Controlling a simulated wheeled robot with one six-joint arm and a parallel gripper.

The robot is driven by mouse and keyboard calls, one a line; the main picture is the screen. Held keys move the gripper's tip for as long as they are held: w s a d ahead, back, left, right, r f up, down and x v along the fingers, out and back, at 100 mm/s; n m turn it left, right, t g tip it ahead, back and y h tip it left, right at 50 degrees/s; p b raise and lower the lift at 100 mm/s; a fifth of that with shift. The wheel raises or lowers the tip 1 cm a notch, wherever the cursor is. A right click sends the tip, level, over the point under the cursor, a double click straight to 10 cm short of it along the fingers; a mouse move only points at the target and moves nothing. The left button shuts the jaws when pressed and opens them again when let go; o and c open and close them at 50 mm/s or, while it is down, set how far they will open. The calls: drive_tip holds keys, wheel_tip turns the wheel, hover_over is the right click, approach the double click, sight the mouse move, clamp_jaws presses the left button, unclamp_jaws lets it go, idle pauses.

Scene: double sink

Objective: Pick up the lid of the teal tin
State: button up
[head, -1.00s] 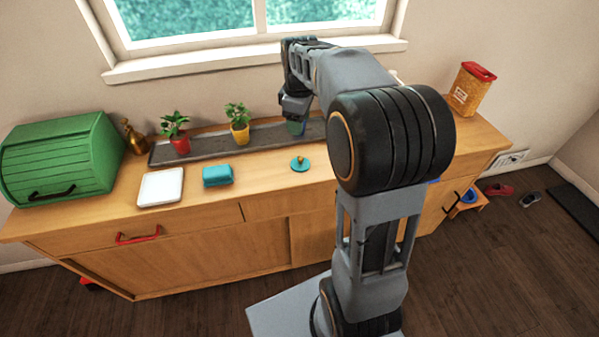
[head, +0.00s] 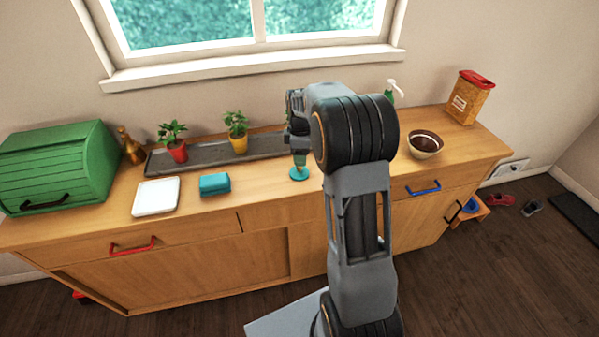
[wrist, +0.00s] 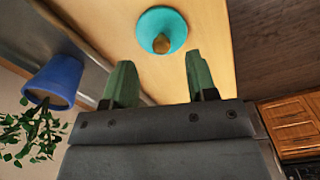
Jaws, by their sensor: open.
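The round teal lid (head: 298,175) lies on the wooden counter, right of the teal block. In the wrist view the lid (wrist: 152,20) shows its brass-coloured knob (wrist: 162,44) just beyond my fingertips. My gripper (wrist: 158,66) is open and empty, with its two green fingers to either side of the knob's line. In the head view my gripper (head: 300,160) is at the lid, covering its knob. I cannot tell whether it touches the lid. No teal tin body can be clearly made out; my arm hides part of the counter.
A teal block (head: 215,184) and a white tray (head: 157,197) lie to the left. Red and yellow potted plants stand on a grey strip (head: 210,154) behind. A blue-potted plant (wrist: 55,80) shows in the wrist view.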

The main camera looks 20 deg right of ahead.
sight(299, 170)
drive_tip(key=shift+a+f, duration=0.1)
drive_tip(key=shift+f, duration=2.4)
clamp_jaws()
drive_tip(key=shift+r, duration=0.1)
